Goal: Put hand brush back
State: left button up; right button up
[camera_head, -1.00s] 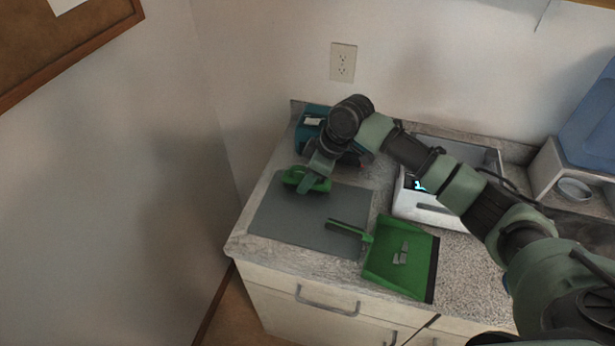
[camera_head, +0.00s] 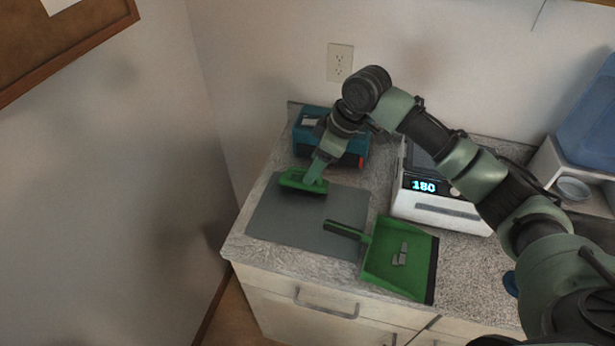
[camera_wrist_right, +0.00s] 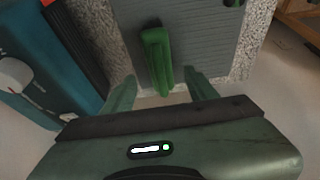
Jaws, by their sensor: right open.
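The green hand brush (camera_head: 298,183) lies on the grey mat (camera_head: 285,222), near the mat's back left edge. My right gripper (camera_head: 319,172) is just behind it, its fingers at the brush's rear edge. In the right wrist view the brush handle (camera_wrist_right: 157,52) points toward the gap between my open fingers (camera_wrist_right: 160,90). The fingers are apart with nothing clamped between them. A green dustpan (camera_head: 378,268) lies to the right, partly on the mat, with several small grey pieces in it. My left gripper is not in view.
A teal device (camera_head: 347,157) stands behind the mat, close to my right gripper; it also shows in the wrist view (camera_wrist_right: 40,60). A white instrument (camera_head: 425,211) with a lit display stands to the right. A wall bounds the counter's back.

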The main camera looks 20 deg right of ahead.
jog(key=shift+v, duration=2.65)
